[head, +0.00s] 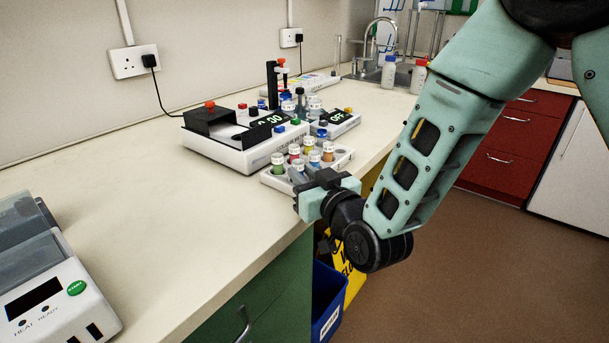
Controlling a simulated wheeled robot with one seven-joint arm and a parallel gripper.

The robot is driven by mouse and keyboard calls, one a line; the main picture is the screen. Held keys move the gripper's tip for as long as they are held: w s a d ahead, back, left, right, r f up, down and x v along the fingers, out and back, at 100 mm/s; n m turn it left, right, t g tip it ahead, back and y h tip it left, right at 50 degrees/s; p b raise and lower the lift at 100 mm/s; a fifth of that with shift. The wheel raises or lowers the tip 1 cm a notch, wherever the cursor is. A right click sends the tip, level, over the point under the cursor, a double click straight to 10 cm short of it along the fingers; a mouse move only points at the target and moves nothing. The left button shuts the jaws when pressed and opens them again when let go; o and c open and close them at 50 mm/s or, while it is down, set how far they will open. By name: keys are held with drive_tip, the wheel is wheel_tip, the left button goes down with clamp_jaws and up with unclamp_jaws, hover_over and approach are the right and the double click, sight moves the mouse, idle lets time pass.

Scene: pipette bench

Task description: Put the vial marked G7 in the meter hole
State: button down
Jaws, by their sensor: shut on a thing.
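My gripper (312,182) is at the near edge of the white vial rack (344,163), at the front edge of the bench. It is shut on a vial (298,172) with a pale cap, which the fingers partly hide. Several capped vials with coloured contents stand in the rack, among them a green one (278,164) and an orange one (328,153). The cap marks are too small to read, so I cannot tell which is G7. A white instrument (225,148) with a black lid and lit display stands behind the rack, likely the meter. Its hole is not clearly visible.
A heater unit (62,305) is at the near left. The bench (190,225) between is clear. Bottles and a sink are at the back.

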drive_tip(key=shift+f+b, duration=0.25)
drive_tip(key=shift+b, duration=0.1)
drive_tip(key=c, duration=1.3)
unclamp_jaws()
drive_tip(key=shift+r, duration=0.1)
drive_tip(key=shift+o, duration=0.2)
drive_tip(key=shift+r+p, duration=0.1)
drive_tip(key=shift+p, duration=0.45)
